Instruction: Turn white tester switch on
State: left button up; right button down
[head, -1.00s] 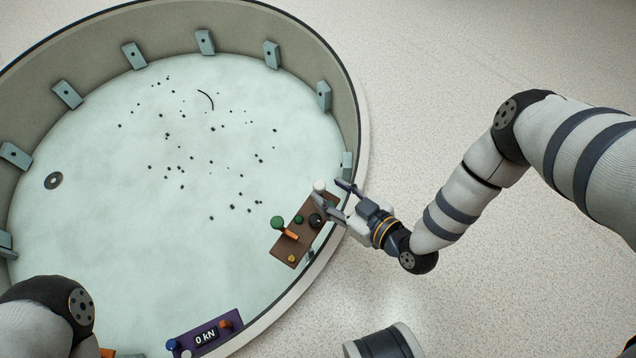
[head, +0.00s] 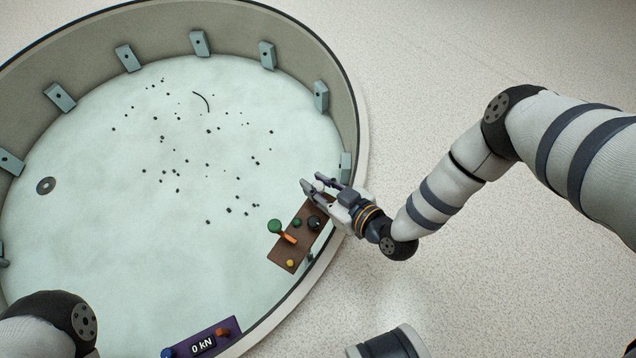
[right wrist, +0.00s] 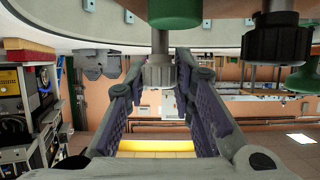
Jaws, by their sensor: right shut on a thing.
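A brown panel (head: 281,259) stands at the right inner side of the round basin, with several controls on it. My right gripper (head: 312,183) is at the panel's far end. In the right wrist view its fingers stand on both sides of a whitish-grey knob (right wrist: 160,74) and are shut on it.
Close to the held knob are a green knob (head: 275,226), an orange lever (head: 290,239), a black knob (head: 314,222) and a yellow button (head: 290,263). A purple panel (head: 233,327) reading "0 kN" sits at the near rim. The basin floor (head: 110,220) holds small dark bits.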

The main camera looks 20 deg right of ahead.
jog(key=shift+m+h, duration=0.3)
jog(key=shift+a+r+m+t+h+p, duration=0.1)
jog(key=shift+m+t+h+p, duration=0.2)
jog(key=shift+m+h+p, duration=0.3)
jog(key=m+h, duration=0.3)
jog(key=h, duration=0.1)
jog(key=shift+m+p, duration=0.3)
jog(key=m+g+h, duration=0.1)
jog(key=m+h, duration=0.2)
jog(key=h, duration=0.1)
jog(key=shift+m+g+h+b, duration=0.8)
jog(key=shift+m+g+h, duration=0.1)
jog(key=shift+m+h, duration=0.8)
jog(key=c, duration=1.3)
grip_release()
jog(key=shift+c, duration=0.2)
